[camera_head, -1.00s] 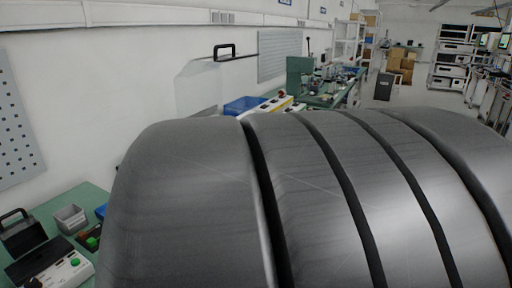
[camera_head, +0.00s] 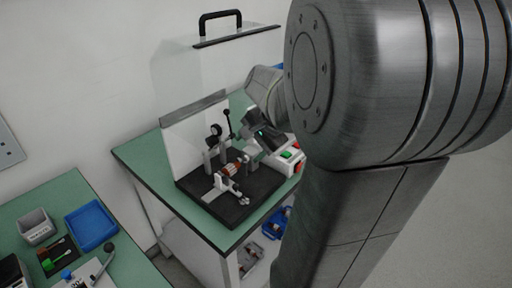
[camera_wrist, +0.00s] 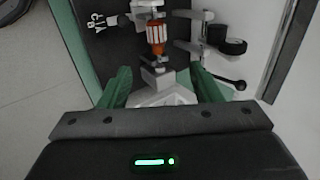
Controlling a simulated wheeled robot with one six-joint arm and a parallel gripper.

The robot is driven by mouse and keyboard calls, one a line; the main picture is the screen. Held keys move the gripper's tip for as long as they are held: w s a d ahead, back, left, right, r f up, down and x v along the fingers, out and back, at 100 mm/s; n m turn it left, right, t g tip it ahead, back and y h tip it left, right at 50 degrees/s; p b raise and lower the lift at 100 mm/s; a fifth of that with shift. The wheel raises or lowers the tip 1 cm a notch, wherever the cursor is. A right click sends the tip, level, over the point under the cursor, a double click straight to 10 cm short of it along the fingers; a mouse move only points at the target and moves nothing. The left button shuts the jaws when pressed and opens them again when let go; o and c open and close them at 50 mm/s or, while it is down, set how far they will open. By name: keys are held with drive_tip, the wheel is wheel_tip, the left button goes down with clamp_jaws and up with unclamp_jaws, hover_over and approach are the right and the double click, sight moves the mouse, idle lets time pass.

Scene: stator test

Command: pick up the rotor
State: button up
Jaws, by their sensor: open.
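The rotor (camera_head: 231,169), with an orange and white banded body, lies level in a test fixture on a black base plate (camera_head: 213,212) on the green bench (camera_head: 150,172). It also shows in the wrist view (camera_wrist: 155,36), at the top centre, held between grey-white supports at its ends. My gripper (camera_wrist: 160,72) is open, its two green fingers apart below the rotor in the picture, with nothing gripped between them. In the head view my gripper (camera_head: 247,155) is just above and right of the rotor; its fingertips are hard to make out.
A clear cover with a black handle (camera_head: 220,18) stands behind the fixture. A dial gauge (camera_head: 215,130) and a lever (camera_head: 228,118) rise close beside the rotor. A button box (camera_head: 290,157) is at right. A second bench holds a blue tray (camera_head: 91,225) and a grey bin (camera_head: 36,227).

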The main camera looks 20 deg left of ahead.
approach(233, 166)
drive_tip(key=x, duration=0.4)
drive_tip(key=shift+a+f+b, duration=0.2)
drive_tip(key=shift+a+b, duration=0.1)
drive_tip(key=shift+a, duration=0.05)
drive_tip(key=shift+d+x, duration=0.15)
drive_tip(key=shift+x, duration=1.15)
drive_tip(key=shift+d+x, duration=0.1)
drive_tip(key=shift+x, duration=1.25)
drive_tip(key=shift+f, duration=0.15)
drive_tip(key=c, duration=1.2)
drive_tip(key=shift+c, duration=0.2)
